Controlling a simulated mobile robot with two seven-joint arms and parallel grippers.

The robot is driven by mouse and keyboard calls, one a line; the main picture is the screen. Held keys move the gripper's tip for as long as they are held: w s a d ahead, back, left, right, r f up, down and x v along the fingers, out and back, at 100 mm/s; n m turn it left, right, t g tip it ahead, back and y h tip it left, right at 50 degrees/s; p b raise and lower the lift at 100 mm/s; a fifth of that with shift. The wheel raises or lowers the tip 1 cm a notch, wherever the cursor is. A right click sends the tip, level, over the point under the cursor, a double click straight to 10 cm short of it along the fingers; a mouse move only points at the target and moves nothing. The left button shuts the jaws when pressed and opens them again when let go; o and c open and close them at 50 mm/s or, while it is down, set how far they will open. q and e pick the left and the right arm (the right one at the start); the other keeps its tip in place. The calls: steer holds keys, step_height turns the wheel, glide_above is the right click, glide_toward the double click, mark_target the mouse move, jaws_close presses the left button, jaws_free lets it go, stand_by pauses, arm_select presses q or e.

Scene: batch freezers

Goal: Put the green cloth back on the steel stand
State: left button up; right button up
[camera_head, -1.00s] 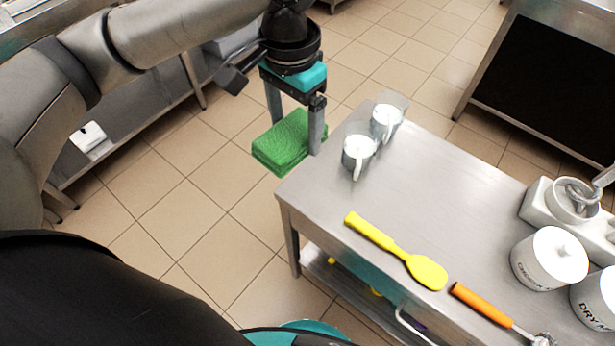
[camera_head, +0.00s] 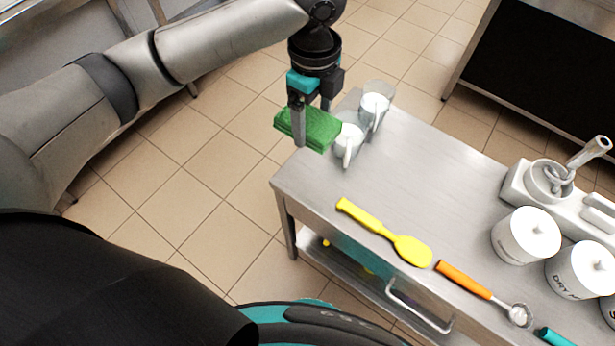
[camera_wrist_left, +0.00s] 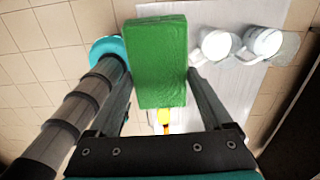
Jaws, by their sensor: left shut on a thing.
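The green cloth (camera_head: 318,128), a thick folded block, is held in my left gripper (camera_head: 311,122), which is shut on it. It hangs above the far left corner of the steel stand (camera_head: 330,190), close to the nearer cup, and overlaps that corner in the head view. The exact height above the top cannot be told. In the left wrist view the cloth (camera_wrist_left: 160,55) sits between my left fingers (camera_wrist_left: 158,80), and part of the steel top (camera_wrist_left: 235,88) shows behind it. My right gripper is not in view.
Two clear measuring cups (camera_head: 348,143) (camera_head: 374,108) stand at the stand's far left end. A yellow spatula (camera_head: 385,235), an orange-handled scoop (camera_head: 480,285) and white canisters (camera_head: 526,236) occupy the front and right. The middle top is bare.

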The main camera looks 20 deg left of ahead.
mark_target(312, 184)
arm_select(q)
step_height(312, 184, down, 20)
steer(key=b, duration=0.4)
steer(key=shift+f, duration=0.15)
steer(key=o, duration=1.1)
step_height(312, 184, up, 12)
steer(key=p, duration=0.2)
steer(key=shift+p, duration=0.3)
